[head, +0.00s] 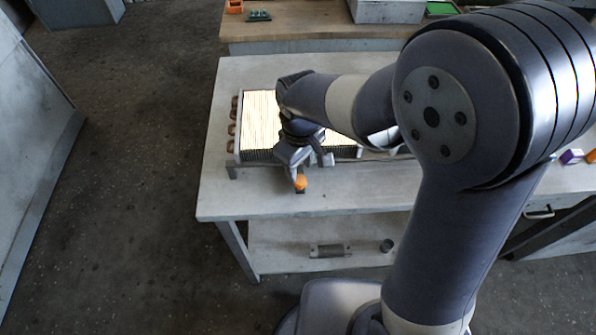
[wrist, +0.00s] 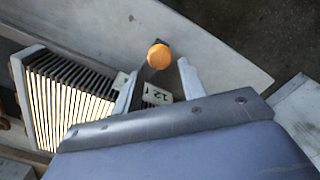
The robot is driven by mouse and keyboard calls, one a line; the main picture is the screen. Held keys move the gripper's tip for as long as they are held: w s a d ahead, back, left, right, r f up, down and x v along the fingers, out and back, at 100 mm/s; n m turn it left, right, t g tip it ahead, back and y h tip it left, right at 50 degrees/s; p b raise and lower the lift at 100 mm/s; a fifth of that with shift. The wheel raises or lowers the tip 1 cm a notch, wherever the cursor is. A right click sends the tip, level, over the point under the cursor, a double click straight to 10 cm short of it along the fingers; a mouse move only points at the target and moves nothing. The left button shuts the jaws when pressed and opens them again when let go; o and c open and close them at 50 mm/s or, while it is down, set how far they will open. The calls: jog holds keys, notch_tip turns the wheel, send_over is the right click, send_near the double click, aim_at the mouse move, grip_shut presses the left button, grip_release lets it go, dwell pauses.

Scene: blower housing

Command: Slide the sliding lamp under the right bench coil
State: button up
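A finned coil (head: 260,125) with bright light shining through its fins lies on the bench (head: 222,190). It also shows in the wrist view (wrist: 62,100). Another lit stretch (head: 346,151) shows right of my gripper; my arm hides much of it, and I cannot tell whether it is a second coil. An orange knob (head: 301,182) sits at the coil's front edge, apparently the lamp's handle; the lamp body is hidden. My gripper (wrist: 158,69) has its fingers apart, one on each side of the orange knob (wrist: 159,56); contact is unclear.
A rail (head: 245,168) runs along the coil's front. A small numbered tag (wrist: 157,95) is beside the fingers. The bench's lower shelf (head: 290,245) holds small metal parts. A rear wooden bench (head: 300,22) carries boxes. Bare bench top lies in front of the rail.

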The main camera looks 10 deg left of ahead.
aim_at(300, 179)
jog(key=shift+f, duration=2.2)
grip_shut()
